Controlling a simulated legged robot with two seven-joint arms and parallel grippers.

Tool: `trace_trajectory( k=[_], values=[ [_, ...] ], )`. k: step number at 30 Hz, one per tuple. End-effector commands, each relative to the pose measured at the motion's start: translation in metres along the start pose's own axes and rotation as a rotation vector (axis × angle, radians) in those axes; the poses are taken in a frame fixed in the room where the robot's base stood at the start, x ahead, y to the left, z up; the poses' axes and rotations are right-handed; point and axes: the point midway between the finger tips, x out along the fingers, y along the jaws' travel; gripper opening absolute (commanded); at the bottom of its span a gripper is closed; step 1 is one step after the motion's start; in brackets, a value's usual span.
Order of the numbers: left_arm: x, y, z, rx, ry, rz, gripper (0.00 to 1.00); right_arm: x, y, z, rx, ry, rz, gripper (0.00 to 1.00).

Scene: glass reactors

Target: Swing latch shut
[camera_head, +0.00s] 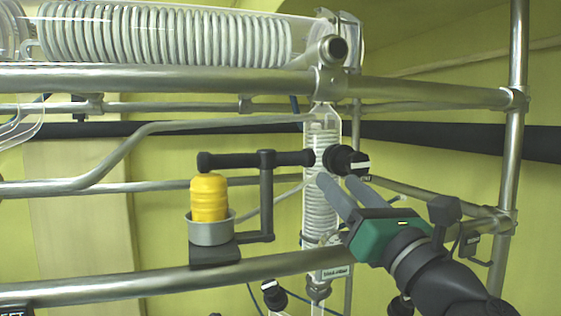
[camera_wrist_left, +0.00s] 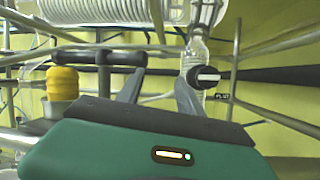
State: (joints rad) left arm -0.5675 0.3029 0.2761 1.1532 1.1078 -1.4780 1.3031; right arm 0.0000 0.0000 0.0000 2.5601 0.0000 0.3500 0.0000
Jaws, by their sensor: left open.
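A black latch-like bar (camera_head: 235,160) lies level on a black upright post (camera_head: 267,200). Its left end sits over a yellow ribbed piece (camera_head: 209,198) standing in a grey metal cup (camera_head: 211,231). Its right end reaches toward a black knob (camera_head: 340,159) with a white mark at the glass column. The knob (camera_wrist_left: 205,77) and the yellow piece (camera_wrist_left: 63,83) also show in the left wrist view. My left gripper (camera_head: 338,182) is green with grey fingers, open and empty, just below the knob and right of the post. Whether a finger touches anything I cannot tell. My right gripper is out of view.
A glass column with a coil (camera_head: 321,200) stands behind the fingers. Metal rails (camera_head: 430,91) cross above, and another rail (camera_head: 130,285) crosses below. A vertical metal post (camera_head: 515,120) stands at right. A large horizontal glass coil (camera_head: 165,35) lies along the top.

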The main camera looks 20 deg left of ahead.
Motion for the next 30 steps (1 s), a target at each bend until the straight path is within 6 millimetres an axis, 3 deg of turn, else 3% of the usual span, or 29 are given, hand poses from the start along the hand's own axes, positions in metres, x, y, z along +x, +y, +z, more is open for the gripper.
trace_trajectory(
  k=[30],
  values=[
    [-0.024, -0.079, -0.01, 0.0, 0.0, 0.0, 0.43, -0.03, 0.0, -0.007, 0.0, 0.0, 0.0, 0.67]
  ],
)
